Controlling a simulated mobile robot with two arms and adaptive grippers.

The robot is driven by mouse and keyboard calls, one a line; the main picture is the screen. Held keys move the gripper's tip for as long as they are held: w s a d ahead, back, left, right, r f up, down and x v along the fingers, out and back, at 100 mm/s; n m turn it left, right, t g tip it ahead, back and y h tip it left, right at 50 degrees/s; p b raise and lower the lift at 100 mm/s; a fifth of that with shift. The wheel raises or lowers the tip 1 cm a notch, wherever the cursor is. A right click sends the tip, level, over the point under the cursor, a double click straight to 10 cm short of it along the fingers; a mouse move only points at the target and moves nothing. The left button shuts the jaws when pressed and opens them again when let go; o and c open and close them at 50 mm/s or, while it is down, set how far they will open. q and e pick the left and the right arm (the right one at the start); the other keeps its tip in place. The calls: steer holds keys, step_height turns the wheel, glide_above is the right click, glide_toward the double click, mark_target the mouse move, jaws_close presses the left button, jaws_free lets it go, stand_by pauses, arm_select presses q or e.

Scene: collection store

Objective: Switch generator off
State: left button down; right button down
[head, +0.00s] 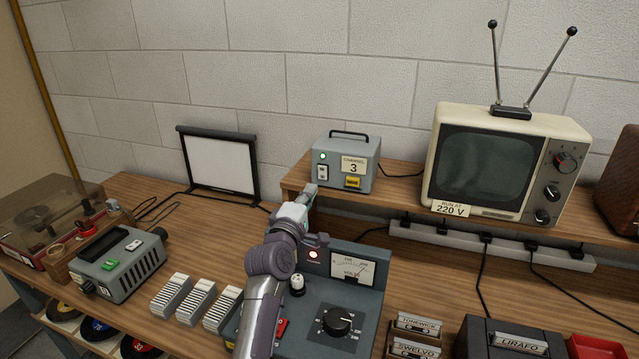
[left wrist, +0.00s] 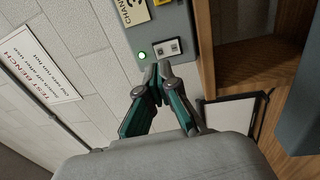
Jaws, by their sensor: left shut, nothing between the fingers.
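A grey box labelled CHANNEL 3 (head: 345,162) stands on the raised wooden shelf; no label reading "generator" is legible. Its front has a lit green lamp (head: 323,156) and a white rocker switch (head: 322,173). In the left wrist view the switch (left wrist: 167,48) and the lit lamp (left wrist: 142,56) show close up. My left gripper (head: 311,190) is shut and empty, its tips just below the switch in the head view. In the left wrist view the gripper (left wrist: 160,70) is beside the switch and lamp; I cannot tell whether it touches the panel. My right gripper is out of view.
A cream television (head: 483,160) stands right of the box. Below my left arm is a blue-grey unit with a voltmeter (head: 352,268), a lit red lamp and a black dial. A white screen (head: 221,166) stands to the left, and a grey device (head: 118,266) sits at the far left.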

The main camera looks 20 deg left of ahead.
mark_target(322, 170)
arm_select(q)
steer(key=w+b, duration=0.3)
steer(key=w, duration=0.3)
steer(key=shift+w+r, duration=0.1)
steer(key=shift+w, duration=0.05)
steer(key=shift+w+d+r+b, duration=0.1)
steer(key=shift+w+r+b, duration=0.2)
steer(key=shift+w, duration=0.25)
